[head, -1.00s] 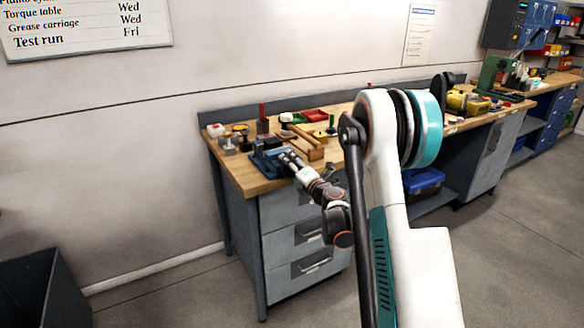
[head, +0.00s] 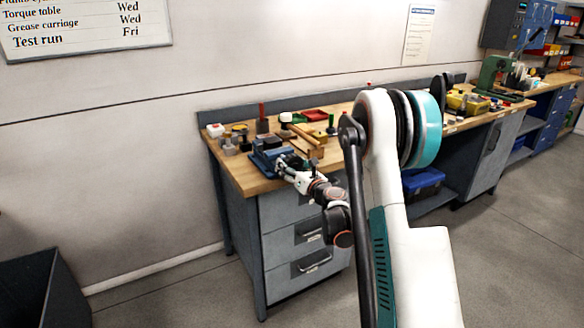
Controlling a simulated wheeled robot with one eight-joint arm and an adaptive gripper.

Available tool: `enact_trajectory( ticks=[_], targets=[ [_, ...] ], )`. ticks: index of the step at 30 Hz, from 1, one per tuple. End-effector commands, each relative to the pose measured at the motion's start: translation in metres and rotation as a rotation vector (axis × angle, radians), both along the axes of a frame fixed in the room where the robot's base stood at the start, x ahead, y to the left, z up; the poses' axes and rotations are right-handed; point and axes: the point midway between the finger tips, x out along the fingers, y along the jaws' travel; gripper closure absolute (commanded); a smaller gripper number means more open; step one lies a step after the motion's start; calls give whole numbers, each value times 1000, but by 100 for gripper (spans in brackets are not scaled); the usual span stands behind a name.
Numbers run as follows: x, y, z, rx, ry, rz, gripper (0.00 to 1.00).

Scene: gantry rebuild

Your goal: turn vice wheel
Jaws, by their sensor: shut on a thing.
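The blue vice (head: 266,158) sits at the front left corner of the wooden workbench (head: 247,185). My gripper (head: 284,165) is at the vice's front right side, at the bench's front edge. It is shut on the vice wheel, which is too small and too covered by the fingers to make out. My wrist and forearm reach in from the lower right. The wheel's angle cannot be read.
Small parts and tools stand behind the vice, with a red upright item (head: 262,122) among them. A wooden frame (head: 310,146) lies just right of the gripper. Drawers (head: 292,250) are below the bench edge. A dark bin (head: 45,290) stands on the floor at lower left.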

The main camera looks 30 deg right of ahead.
Motion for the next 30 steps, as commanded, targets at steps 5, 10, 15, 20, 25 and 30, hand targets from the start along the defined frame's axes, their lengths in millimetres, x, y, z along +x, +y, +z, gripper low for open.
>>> enact_trajectory(
  ticks=[5,10,15,20,25,30],
  targets=[
    [1,-1,0,-165,-6,0,56],
    [1,-1,0,-327,-11,0,56],
    [1,-2,0,-489,-17,0,56],
    [1,-2,0,-639,-22,0,56],
    [1,-3,1,-787,-27,0,56],
    [1,-3,1,-911,-31,-1,56]
  ],
)
